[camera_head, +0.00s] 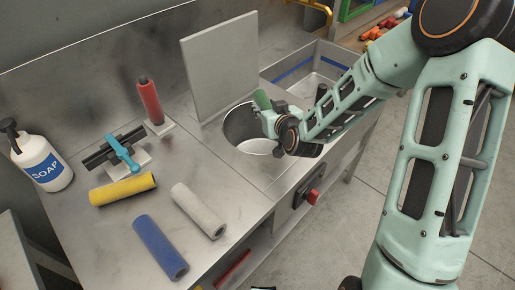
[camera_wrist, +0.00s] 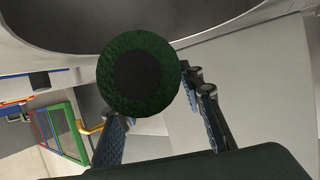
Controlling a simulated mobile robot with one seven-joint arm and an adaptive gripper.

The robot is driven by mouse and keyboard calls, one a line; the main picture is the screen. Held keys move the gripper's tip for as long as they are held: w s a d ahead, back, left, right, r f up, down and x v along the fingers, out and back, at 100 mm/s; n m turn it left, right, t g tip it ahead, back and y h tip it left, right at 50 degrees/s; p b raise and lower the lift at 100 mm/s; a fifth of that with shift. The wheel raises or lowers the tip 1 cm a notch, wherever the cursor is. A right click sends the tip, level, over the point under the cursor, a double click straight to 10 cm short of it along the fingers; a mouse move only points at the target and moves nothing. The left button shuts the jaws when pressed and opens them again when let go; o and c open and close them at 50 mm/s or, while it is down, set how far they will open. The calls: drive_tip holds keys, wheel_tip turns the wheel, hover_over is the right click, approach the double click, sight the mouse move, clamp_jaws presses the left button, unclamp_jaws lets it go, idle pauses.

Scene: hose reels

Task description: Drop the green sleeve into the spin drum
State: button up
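The green sleeve (camera_head: 262,99) is in my gripper (camera_head: 268,115), at the upper right edge of the spin drum's opening. In the wrist view the sleeve (camera_wrist: 157,84) shows end-on, with a dark round centre, between the two fingers of my gripper (camera_wrist: 150,95). The left fingertip is hidden behind it. The spin drum (camera_head: 238,127) is a round metal-walled opening in the counter, with a pale bottom. In the wrist view its curved rim (camera_wrist: 215,43) and dark inside lie beyond the sleeve. Part of the drum is hidden by my gripper and wrist.
A raised grey lid (camera_head: 220,65) stands behind the drum. Yellow (camera_head: 122,189), white (camera_head: 198,210) and blue (camera_head: 159,247) sleeves lie on the counter. A red sleeve (camera_head: 150,102) stands upright. A soap bottle (camera_head: 42,163) is far left; a sink (camera_head: 305,75) is at right.

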drive_tip(key=o, duration=0.4)
drive_tip(key=shift+v, duration=3.8)
